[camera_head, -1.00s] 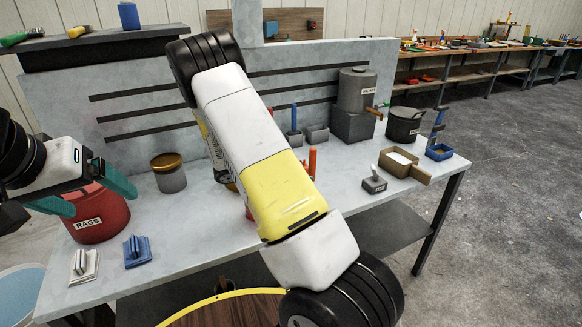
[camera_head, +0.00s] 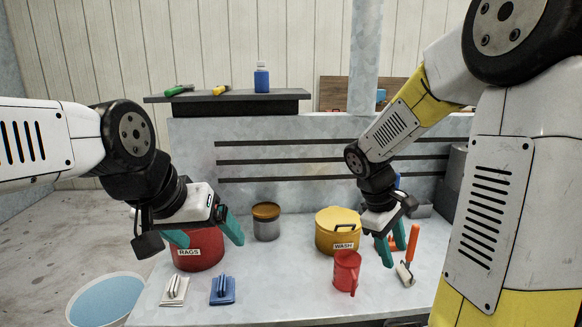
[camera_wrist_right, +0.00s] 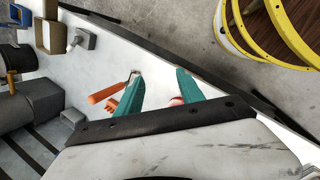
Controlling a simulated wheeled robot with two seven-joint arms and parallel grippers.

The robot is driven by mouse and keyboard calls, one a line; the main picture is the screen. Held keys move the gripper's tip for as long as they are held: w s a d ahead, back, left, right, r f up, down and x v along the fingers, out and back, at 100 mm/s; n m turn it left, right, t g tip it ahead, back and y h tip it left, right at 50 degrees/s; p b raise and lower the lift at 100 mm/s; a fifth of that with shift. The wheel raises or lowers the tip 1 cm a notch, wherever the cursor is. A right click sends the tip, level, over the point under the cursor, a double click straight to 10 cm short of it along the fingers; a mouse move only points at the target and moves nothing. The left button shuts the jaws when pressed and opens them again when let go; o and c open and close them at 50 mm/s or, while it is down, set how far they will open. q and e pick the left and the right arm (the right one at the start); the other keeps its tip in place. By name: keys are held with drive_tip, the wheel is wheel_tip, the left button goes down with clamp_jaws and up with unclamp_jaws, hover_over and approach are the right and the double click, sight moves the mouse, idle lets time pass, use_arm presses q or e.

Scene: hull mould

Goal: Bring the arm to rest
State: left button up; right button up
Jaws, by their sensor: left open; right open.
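My right arm (camera_head: 490,215) comes in from the right and bends down over the bench. Its gripper (camera_head: 391,245) has teal fingers spread apart and empty, beside the red jug (camera_head: 347,271) and the orange-handled tool (camera_head: 409,255). In the right wrist view the same gripper (camera_wrist_right: 160,76) shows its two fingers apart with nothing held between them. An orange handle (camera_wrist_right: 104,92) lies beside one finger there. My left gripper (camera_head: 207,236) is open and empty, in front of the red rags tub (camera_head: 199,250) in the picture; I cannot tell if it touches the tub.
A yellow wash pot (camera_head: 338,230) and a brown-lidded jar (camera_head: 266,222) stand behind. A slotted back panel (camera_head: 270,160) closes the rear. The bench front (camera_head: 280,300) is partly clear.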

drive_tip(key=s+a+r+m+t+y, duration=0.6)
drive_tip(key=s+a+r, duration=0.3)
drive_tip(key=s+r, duration=0.2)
drive_tip(key=shift+s+a+r+m, duration=0.2)
drive_tip(key=shift+s+r+m, duration=0.25)
drive_tip(key=shift+m, duration=0.35)
drive_tip(key=shift+w, duration=0.1)
